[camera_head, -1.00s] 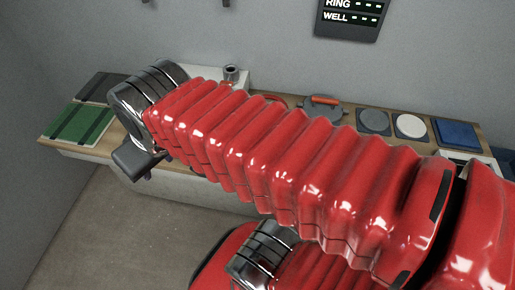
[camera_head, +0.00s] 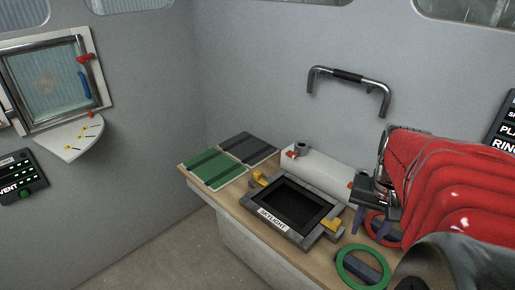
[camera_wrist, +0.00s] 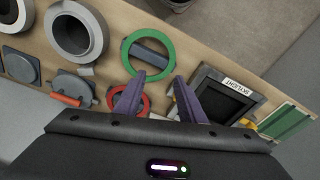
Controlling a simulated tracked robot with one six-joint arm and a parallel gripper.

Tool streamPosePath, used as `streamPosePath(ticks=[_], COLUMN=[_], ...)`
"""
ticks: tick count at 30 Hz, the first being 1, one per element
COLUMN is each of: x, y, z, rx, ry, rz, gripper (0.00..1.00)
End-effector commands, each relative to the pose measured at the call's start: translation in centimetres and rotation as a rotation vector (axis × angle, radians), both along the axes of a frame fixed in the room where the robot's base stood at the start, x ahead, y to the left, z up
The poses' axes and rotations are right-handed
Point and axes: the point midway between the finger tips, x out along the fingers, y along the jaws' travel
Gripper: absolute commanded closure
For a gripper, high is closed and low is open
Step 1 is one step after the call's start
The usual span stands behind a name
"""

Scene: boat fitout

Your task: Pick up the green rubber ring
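The green rubber ring (camera_head: 341,266) lies flat on the wooden bench near its front edge, around a dark blue-grey bar. In the wrist view the whole green ring (camera_wrist: 128,57) shows above my fingertips, with the bar across its middle. My gripper (camera_wrist: 160,78) is open and empty, its two purple fingers apart. The fingertips point toward the ring's near side; I cannot tell their height above it. In the head view my gripper (camera_head: 371,225) hangs behind the green ring, over a red ring (camera_head: 372,236). The red ring (camera_wrist: 143,111) is partly hidden by the left finger in the wrist view.
The framed skylight (camera_head: 318,197) with yellow clips sits left of the green ring. Green (camera_head: 212,170) and dark (camera_head: 249,148) panels lie farther left. In the wrist view, large grey rings (camera_wrist: 77,12) and a plate with an orange handle (camera_wrist: 66,98) stand left.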

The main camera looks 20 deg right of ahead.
Motion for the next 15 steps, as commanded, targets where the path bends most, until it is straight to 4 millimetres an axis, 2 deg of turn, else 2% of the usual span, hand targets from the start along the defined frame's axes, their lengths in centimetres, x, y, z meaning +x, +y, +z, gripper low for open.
streamPosePath(ticks=[1, 6, 10, 15], x=[-1.0, -4.0, -5.7, -6.6], y=[-1.4, -5.1, -6.9, -7.7], z=[-0.5, -1.8, -2.6, -2.9], rx=[0.015, 0.06, 0.083, 0.095], ry=[0.013, 0.045, 0.059, 0.064], rz=[-0.046, -0.178, -0.245, -0.276], gripper=[0.64, 0.64, 0.64, 0.64])
